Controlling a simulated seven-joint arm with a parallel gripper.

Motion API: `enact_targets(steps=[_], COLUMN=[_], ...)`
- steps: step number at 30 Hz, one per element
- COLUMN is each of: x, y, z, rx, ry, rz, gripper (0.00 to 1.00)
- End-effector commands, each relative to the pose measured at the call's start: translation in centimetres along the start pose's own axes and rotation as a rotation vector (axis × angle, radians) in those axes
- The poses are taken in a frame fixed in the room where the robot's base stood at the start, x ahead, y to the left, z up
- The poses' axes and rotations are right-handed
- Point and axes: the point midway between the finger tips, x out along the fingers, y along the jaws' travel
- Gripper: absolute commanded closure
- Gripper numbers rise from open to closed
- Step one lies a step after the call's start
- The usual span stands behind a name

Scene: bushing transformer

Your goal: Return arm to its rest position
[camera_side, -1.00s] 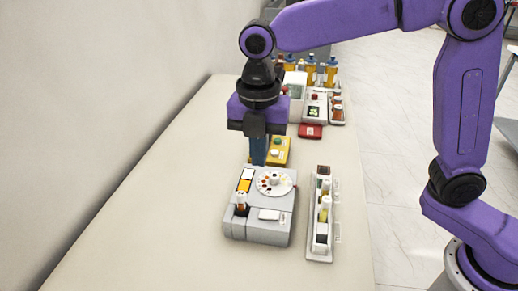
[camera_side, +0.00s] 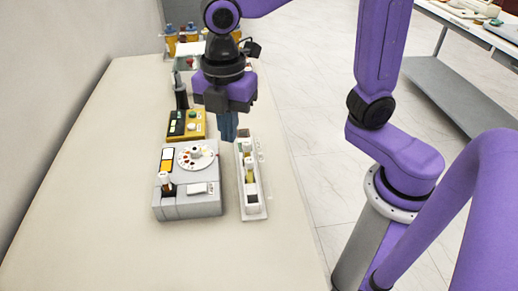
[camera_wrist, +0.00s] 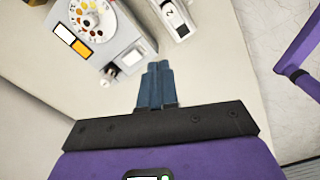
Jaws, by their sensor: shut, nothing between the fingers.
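My gripper (camera_side: 228,130) is shut and empty, pointing down above the table in the side view. It hangs just behind the far end of the white tube rack, apart from the things on the table as far as I can tell. In the wrist view its blue fingers (camera_wrist: 157,68) are together with bare table around them. The grey machine (camera_side: 190,206) with a round white carousel (camera_side: 197,157) stands to the left of the rack. The same machine shows at the upper left of the wrist view (camera_wrist: 118,30).
The white rack (camera_side: 263,206) holds tubes. A yellow box (camera_side: 199,133) sits behind the grey machine, with bottles (camera_side: 171,46) farther back. The table's front and left parts are clear. A wall runs along the left, and another table (camera_side: 440,85) stands at the right.

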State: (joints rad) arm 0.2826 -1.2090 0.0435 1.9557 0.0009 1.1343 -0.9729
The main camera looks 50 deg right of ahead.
Motion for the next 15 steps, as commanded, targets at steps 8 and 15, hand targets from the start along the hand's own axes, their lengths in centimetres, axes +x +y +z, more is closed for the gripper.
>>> enact_targets(steps=[8,15], x=[2.0,4.0], y=[-8.6,-15.3], z=[4.6,7.9], rx=[0.372,0.661], ry=[0.009,0.018], rz=[0.006,0.008], gripper=[1.0,1.0])
